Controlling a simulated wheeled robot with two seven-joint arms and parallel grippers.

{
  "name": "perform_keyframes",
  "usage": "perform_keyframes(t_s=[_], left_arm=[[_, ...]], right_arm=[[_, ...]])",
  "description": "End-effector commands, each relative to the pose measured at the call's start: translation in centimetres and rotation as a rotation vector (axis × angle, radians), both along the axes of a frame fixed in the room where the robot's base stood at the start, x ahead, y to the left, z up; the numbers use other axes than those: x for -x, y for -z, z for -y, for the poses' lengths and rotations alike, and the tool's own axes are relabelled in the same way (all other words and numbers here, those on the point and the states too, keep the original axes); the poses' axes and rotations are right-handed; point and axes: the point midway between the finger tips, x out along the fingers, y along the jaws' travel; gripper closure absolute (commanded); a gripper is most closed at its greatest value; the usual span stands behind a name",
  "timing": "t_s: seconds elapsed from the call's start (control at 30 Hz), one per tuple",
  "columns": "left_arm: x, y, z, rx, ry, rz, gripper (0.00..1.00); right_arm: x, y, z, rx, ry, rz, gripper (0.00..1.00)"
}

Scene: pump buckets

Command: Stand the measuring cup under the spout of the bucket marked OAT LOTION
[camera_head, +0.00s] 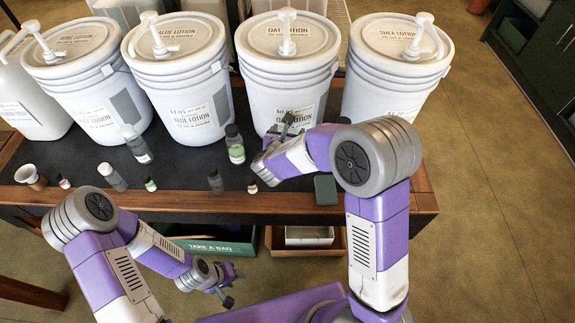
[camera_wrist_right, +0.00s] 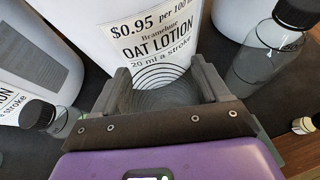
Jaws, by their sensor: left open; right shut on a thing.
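The OAT LOTION bucket (camera_head: 287,80) is a white lidded bucket with a white pump (camera_head: 287,18) on top; the pump's spout points toward me. Its front label (camera_wrist_right: 150,45) fills the top of the right wrist view. My right gripper (camera_head: 277,132) is in front of this bucket, low over the table. In the right wrist view it is shut on a grey cup-like thing with ring lines (camera_wrist_right: 165,97), which I take for the measuring cup; the head view hides it behind the gripper. My left gripper (camera_head: 222,283) is open and empty, in front of the table's near edge.
ROSE (camera_head: 85,85), ALOE (camera_head: 185,80) and SHEA LOTION (camera_head: 395,75) buckets stand beside it. Several bottles stand near my right gripper, including a dark-capped one (camera_head: 235,148). A brownish funnel-shaped vessel (camera_head: 30,176) and a dark green block (camera_head: 325,190) are near the front edge.

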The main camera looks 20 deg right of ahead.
Motion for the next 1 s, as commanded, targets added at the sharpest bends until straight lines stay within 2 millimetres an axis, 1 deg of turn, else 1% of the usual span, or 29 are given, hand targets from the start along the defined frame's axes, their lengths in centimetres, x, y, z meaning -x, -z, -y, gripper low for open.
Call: perform_keyframes(t_s=[0.03, 0.1, 0.2, 0.37, 0.5, 0.6, 0.83, 1.0], left_arm=[[0.0, 0.7, 0.0, 0.000, 0.000, 0.000, 0.57], [0.0, 1.1, 0.0, 0.000, 0.000, 0.000, 0.57], [0.0, 1.5, 0.0, 0.000, 0.000, 0.000, 0.57], [0.0, 1.8, 0.0, 0.000, 0.000, 0.000, 0.57], [0.0, 2.6, 0.0, 0.000, 0.001, 0.000, 0.57], [0.0, 3.0, 0.0, 0.000, 0.000, 0.000, 0.57], [0.0, 2.8, 0.0, 0.000, 0.000, 0.000, 0.57], [0.0, 3.4, 0.0, 0.000, 0.000, 0.000, 0.57]], right_arm=[[0.1, 1.5, 0.0, 0.002, -0.001, -0.005, 0.54], [0.1, 2.8, 0.0, 0.003, -0.001, -0.005, 0.54], [0.0, 4.0, 0.0, 0.002, 0.000, -0.002, 0.54], [0.0, 5.0, 0.0, 0.001, 0.000, 0.000, 0.54], [0.1, 7.0, 0.0, 0.001, -0.001, -0.003, 0.54], [0.1, 8.1, 0.0, 0.001, -0.001, -0.002, 0.54], [0.0, 8.0, 0.0, 0.000, -0.001, 0.001, 0.54], [0.1, 8.5, 0.0, 0.000, -0.001, 0.001, 0.54]])
